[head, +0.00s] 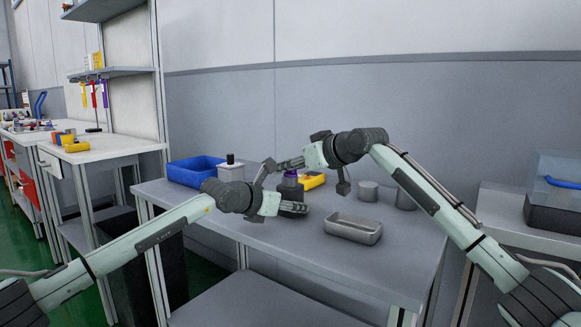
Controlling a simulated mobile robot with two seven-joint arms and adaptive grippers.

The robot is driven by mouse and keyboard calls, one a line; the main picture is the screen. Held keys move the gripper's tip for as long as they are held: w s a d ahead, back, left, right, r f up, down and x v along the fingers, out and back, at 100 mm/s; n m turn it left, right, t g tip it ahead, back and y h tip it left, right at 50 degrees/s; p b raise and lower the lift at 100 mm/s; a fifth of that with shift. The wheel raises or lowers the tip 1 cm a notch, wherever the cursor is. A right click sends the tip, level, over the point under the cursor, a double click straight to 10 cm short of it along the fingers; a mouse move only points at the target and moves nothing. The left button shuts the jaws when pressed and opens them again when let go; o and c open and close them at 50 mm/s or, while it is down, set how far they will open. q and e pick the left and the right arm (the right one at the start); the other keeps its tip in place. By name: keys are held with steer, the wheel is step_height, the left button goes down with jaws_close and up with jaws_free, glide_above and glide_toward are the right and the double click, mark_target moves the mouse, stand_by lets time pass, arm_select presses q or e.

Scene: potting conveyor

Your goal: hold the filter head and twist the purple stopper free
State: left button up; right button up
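The filter head (291,193) is a dark upright body on the grey workbench, with the purple stopper (290,179) on top. My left gripper (293,208) reaches in from the left, low against the dark body. One finger passes in front of it, and the far side is hidden. My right gripper (285,165) comes from the upper right, its fingers just above or at the stopper. They cover the stopper's top. I cannot tell whether either gripper is closed on its part. The stopper appears seated on the body.
On the workbench (270,237) are a blue bin (196,170), a white container with a black top (231,170), a yellow item (312,181), a metal tray (353,228) and two grey cylinders (368,191). The front of the bench is clear. A lidded box (553,195) stands at right.

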steer(key=shift+c, duration=0.6)
jaws_close()
steer(key=shift+w+d+n+g+y, duration=0.1)
steer(key=shift+n+g+y, duration=0.5)
steer(key=shift+n+y, duration=0.1)
steer(key=shift+n+g+y, duration=0.3)
steer(key=shift+n+g, duration=0.1)
steer(key=shift+n, duration=0.1)
steer(key=shift+o, duration=0.5)
jaws_free()
